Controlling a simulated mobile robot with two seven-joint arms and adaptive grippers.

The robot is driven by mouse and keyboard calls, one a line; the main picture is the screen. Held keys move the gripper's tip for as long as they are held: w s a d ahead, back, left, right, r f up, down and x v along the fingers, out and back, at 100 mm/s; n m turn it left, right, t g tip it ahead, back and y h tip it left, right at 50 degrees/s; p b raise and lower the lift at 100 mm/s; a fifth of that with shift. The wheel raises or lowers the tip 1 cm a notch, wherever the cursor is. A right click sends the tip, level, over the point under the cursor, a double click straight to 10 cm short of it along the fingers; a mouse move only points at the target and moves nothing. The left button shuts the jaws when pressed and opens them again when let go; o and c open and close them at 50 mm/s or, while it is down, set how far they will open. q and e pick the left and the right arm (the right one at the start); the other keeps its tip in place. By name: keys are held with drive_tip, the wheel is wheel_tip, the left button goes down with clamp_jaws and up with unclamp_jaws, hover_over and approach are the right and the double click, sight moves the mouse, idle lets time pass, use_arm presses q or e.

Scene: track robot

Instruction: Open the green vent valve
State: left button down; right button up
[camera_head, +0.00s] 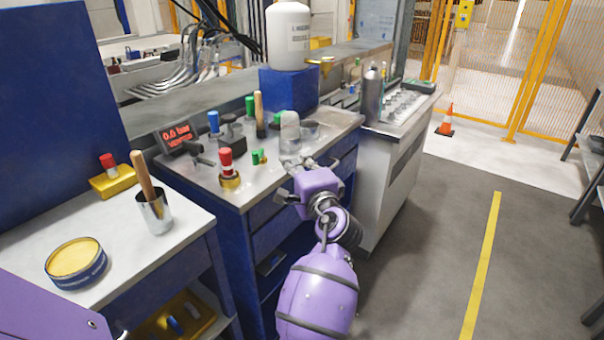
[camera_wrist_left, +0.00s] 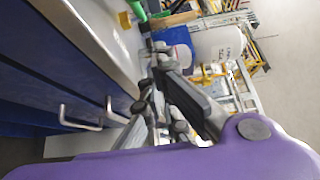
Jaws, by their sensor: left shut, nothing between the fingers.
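Several green parts stand on the blue bench's grey top in the head view: a small low green fitting (camera_head: 258,157), an upright green handle (camera_head: 250,106) and another green part (camera_head: 277,118) behind. I cannot tell for sure which is the vent valve. My left gripper (camera_head: 308,163) is shut and empty at the bench's front right edge, right of the low green fitting and apart from it. In the left wrist view the gripper (camera_wrist_left: 152,52) shows beside the bench edge, with a green part (camera_wrist_left: 139,9) beyond it. My right gripper is not in view.
A red-topped brass valve (camera_head: 227,168), a clear cylinder (camera_head: 290,130) and a red-lit display (camera_head: 178,137) crowd the bench top (camera_head: 205,178). A metal cup with a wooden handle (camera_head: 154,212) stands on the left table.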

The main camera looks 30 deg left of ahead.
use_arm(q)
drive_tip(key=shift+s+a+p, duration=0.15)
drive_tip(key=shift+s+a, duration=0.1)
drive_tip(key=shift+a, duration=0.5)
drive_tip(key=shift+s+a+p, duration=0.15)
drive_tip(key=shift+s+a, duration=0.05)
drive_tip(key=shift+a, duration=0.5)
drive_tip(key=shift+s+a+p, duration=0.15)
drive_tip(key=shift+s+a, duration=0.1)
drive_tip(key=shift+a, duration=0.5)
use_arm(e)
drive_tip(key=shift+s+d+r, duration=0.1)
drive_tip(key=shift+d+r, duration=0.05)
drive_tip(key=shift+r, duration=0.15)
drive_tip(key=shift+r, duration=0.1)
